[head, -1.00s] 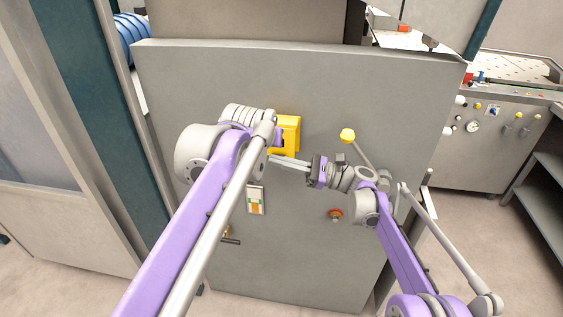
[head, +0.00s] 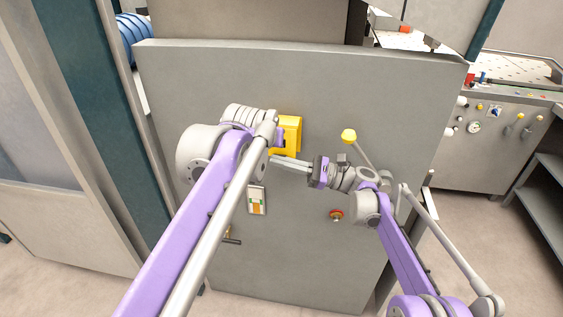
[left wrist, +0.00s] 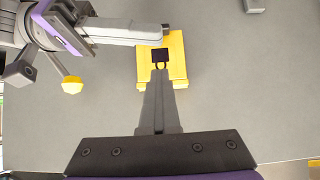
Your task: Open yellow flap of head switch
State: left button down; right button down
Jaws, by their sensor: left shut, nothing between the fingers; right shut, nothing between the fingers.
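The yellow head switch box (head: 291,134) is on the grey panel, partly covered by my left arm in the head view. In the left wrist view the yellow piece (left wrist: 176,72) shows a dark square with a small loop at its middle. My left gripper (left wrist: 159,74) is shut and empty, its tips over the yellow piece just at that loop; I cannot tell if they touch. The head view mostly hides this gripper. My right gripper (head: 272,162) is shut and empty, just below the box in the head view. In the left wrist view its tips (left wrist: 165,32) lie close to the box's edge.
A yellow knob (head: 348,136) stands out right of the box, close to my right arm. A red button (head: 336,215), a label plate (head: 257,200) and a small handle (head: 232,236) are lower on the panel (head: 220,80). The upper panel is clear.

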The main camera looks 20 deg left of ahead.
pick_arm(q)
jog(key=shift+c, duration=1.2)
grip_release()
jog(key=v, duration=1.2)
jog(key=s+d+f+m+g, duration=0.1)
jog(key=s+f, duration=0.4)
jog(key=f, duration=0.6)
jog(key=s+d+f+m+g+h, duration=0.1)
jog(key=s+d+f, duration=0.3)
jog(key=f, duration=0.8)
jog(key=s+d+f+g+h, duration=0.1)
jog(key=s+d+f+g, duration=0.1)
jog(key=s+f, duration=0.5)
notch_tip(320, 180, down, 5)
jog(key=shift+s+d+r+m+g, duration=0.25)
jog(key=shift+s+d+m+g, duration=0.05)
jog(key=shift+s+m, duration=0.1)
pick_arm(e)
jog(key=shift+s+r+m, duration=0.1)
jog(key=shift+r+m, duration=0.1)
jog(key=shift+m, duration=0.3)
pick_arm(q)
jog(key=shift+s+f+b, duration=0.1)
jog(key=shift+f+b, duration=0.2)
jog(key=shift+b, duration=0.1)
pick_arm(e)
jog(key=shift+s+r+m+t, duration=0.2)
jog(key=shift+r+m+t, duration=0.15)
jog(key=shift+m, duration=0.25)
